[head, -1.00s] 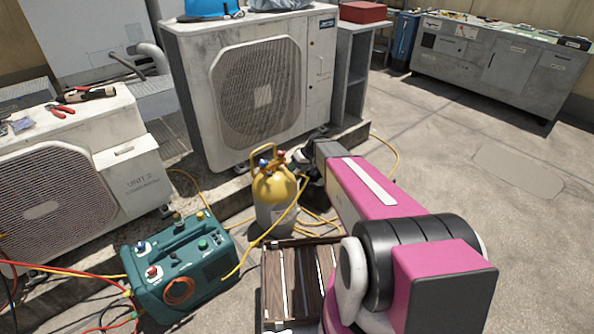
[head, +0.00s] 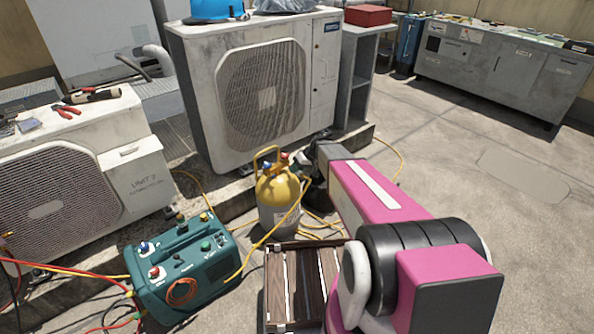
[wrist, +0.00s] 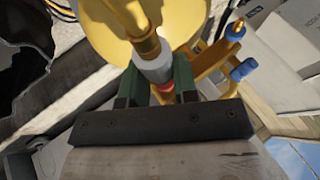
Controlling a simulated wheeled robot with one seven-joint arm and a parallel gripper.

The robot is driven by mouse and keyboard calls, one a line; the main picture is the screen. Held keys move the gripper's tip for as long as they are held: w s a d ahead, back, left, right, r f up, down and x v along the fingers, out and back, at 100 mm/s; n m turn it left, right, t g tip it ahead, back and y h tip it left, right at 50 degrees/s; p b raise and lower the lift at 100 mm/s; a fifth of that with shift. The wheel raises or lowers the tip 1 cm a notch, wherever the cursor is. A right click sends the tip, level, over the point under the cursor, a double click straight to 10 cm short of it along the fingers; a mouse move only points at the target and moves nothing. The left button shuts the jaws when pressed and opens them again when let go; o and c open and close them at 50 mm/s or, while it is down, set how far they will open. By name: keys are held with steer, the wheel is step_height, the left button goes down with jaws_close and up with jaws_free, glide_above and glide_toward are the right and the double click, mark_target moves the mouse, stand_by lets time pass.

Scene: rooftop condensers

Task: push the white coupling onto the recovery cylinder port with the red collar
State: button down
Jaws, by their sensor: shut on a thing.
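The yellow recovery cylinder (head: 279,196) stands on the ground in the middle of the head view, with a red part (head: 284,158) and a blue part (head: 267,167) on top. Its yellow body (wrist: 95,22) also fills the top of the wrist view. In the wrist view my gripper (wrist: 156,80) has its green fingers shut on the white coupling (wrist: 155,68), a pale cylinder beside the yellow body. A bit of red (wrist: 166,88) shows just below the coupling, between the fingers. I cannot tell whether the coupling is seated on the port. In the head view my arm hides the fingertips.
A teal recovery machine (head: 182,268) with hoses stands front left. A wooden slatted crate (head: 300,245) lies before the cylinder. Condenser units (head: 205,110) stand behind and left. Yellow hoses run around the cylinder. Blue fittings (wrist: 242,69) are close right of my fingers. The right floor is clear.

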steer(key=shift+w+a, duration=0.65)
steer(key=shift+w, duration=0.25)
stand_by(1.5)
steer(key=c, duration=0.8)
jaws_free()
steer(key=shift+s, duration=0.1)
steer(key=shift+s+d, duration=0.75)
steer(key=shift+s, duration=0.25)
steer(key=shift+s+d, duration=0.7)
steer(key=shift+s, duration=0.3)
steer(key=shift+s+d, duration=0.75)
steer(key=shift+s, duration=0.25)
